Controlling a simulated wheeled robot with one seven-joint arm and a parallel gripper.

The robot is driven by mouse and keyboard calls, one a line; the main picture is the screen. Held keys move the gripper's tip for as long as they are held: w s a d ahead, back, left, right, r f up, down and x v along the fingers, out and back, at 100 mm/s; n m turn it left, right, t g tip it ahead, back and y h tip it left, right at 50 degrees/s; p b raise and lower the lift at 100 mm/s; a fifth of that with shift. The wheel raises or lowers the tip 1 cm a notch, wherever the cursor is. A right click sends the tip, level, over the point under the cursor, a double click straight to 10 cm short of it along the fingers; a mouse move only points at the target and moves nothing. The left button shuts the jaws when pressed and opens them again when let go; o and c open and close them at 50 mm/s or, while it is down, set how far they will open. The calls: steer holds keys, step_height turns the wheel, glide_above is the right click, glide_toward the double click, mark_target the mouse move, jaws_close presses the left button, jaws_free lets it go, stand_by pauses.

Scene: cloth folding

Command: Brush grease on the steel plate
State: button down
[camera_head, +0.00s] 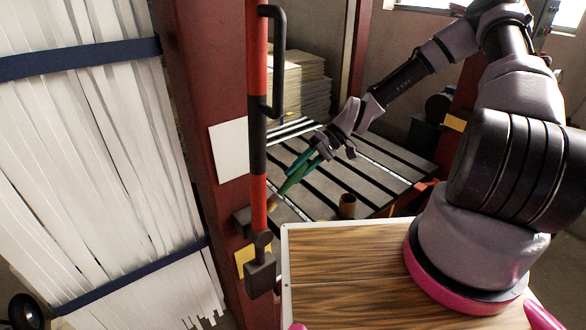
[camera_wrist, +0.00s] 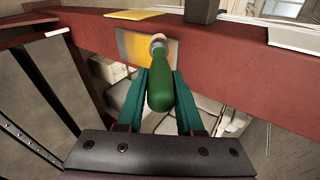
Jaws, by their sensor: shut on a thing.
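My gripper (camera_head: 300,166) is shut on a brush with a green handle (camera_head: 291,181). The brush slants down and left toward the red post. In the wrist view the green handle (camera_wrist: 160,88) sits between my two teal fingers (camera_wrist: 160,100), with its pale end (camera_wrist: 158,39) pointing away from me. That end overlaps a grey plate with a yellow patch (camera_wrist: 133,46) on the red beam. I cannot tell whether the brush touches the plate. The bristles are hard to make out. A brown cup (camera_head: 347,206) stands below and right of my gripper.
The red post (camera_head: 205,190) carries a white sheet (camera_head: 229,149) and a red and black bar with a handle (camera_head: 259,120). A slatted table (camera_head: 385,160) lies beyond my gripper. A wood-topped board (camera_head: 350,265) is in front. White strapped boards (camera_head: 110,150) stand at left.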

steer(key=shift+s, duration=0.15)
steer(key=w+d, duration=0.3)
steer(key=d, duration=0.2)
steer(key=shift+w, duration=0.2)
stand_by(0.3)
steer(key=shift+d, duration=0.1)
steer(key=shift+w+d, duration=0.45)
steer(key=shift+d, duration=0.15)
steer(key=shift+w+d, duration=0.4)
steer(key=shift+d, duration=0.2)
stand_by(0.5)
